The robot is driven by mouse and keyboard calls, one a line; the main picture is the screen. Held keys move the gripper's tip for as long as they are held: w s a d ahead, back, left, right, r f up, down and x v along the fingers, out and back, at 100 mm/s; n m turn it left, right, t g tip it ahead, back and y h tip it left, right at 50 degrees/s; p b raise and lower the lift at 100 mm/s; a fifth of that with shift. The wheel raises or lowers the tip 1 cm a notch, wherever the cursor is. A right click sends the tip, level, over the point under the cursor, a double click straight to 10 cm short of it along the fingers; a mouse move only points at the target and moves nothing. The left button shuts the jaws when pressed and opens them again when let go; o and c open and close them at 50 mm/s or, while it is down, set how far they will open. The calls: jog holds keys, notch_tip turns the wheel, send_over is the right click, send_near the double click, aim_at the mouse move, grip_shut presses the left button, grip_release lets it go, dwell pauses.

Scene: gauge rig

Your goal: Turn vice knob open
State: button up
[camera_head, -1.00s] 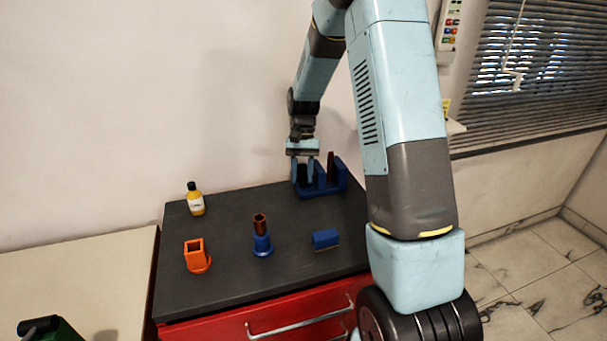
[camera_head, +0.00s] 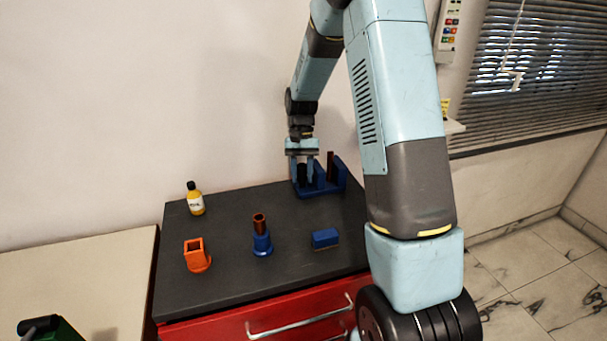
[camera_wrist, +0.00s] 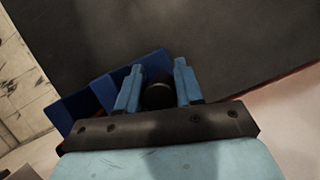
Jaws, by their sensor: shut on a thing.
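The blue vice (camera_head: 335,178) stands at the back right of the dark worktop, with a dark upright piece (camera_head: 330,166) in it. My gripper (camera_head: 306,177) points down at the vice's left end. In the wrist view my gripper's two fingers (camera_wrist: 158,92) stand on either side of the round black vice knob (camera_wrist: 159,96) and are shut on it. Part of the blue vice (camera_wrist: 92,102) shows to the left of the fingers there. The knob is mostly hidden by the fingers in the head view.
On the worktop (camera_head: 225,285) stand a yellow bottle (camera_head: 195,199), an orange square holder (camera_head: 197,256), a blue stand with a brown tube (camera_head: 261,236) and a blue block (camera_head: 325,238). The wall is close behind the vice. Bare worktop lies between these things.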

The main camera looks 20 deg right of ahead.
aim_at(301, 165)
jog(key=shift+w+r, duration=0.1)
jog(key=shift+w, duration=0.05)
jog(key=o, duration=0.7)
jog(key=shift+o, duration=1.4)
jog(key=v, duration=0.7)
jog(key=shift+w+r, duration=0.2)
jog(key=shift+r, duration=0.1)
